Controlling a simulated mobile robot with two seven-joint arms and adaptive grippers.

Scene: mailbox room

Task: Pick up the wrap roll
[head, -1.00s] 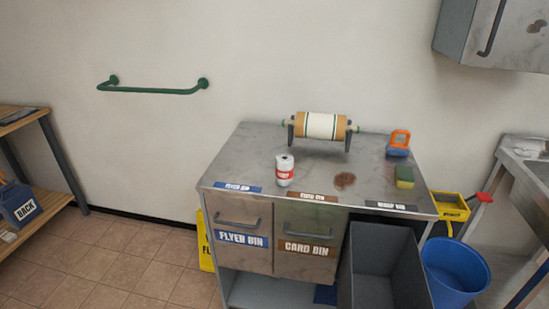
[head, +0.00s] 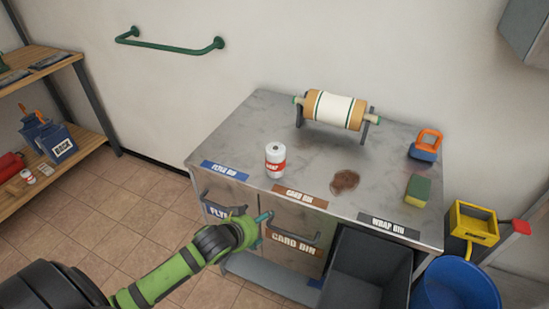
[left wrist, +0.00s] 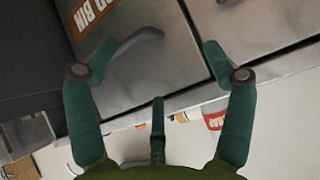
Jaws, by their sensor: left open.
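A tan-and-white roll with dark green stripes, which looks like the wrap roll (head: 336,109), lies across a dark stand at the back of the metal counter. A small white cylinder with a red label (head: 275,160) stands upright near the counter's front left. My left gripper (head: 263,229) is low in front of the bins, below the counter top and well short of the roll. In the left wrist view the left gripper (left wrist: 155,56) has its fingers spread, with nothing between them but the drawer front behind. My right gripper is not in view.
The counter (head: 235,130) also holds a brown stain (head: 344,181), a sponge (head: 418,189) and an orange-and-blue item (head: 425,146). Below are the card bin drawer (head: 290,236) with its handle and an open grey bin (head: 368,268). A blue bucket (head: 455,287) stands right.

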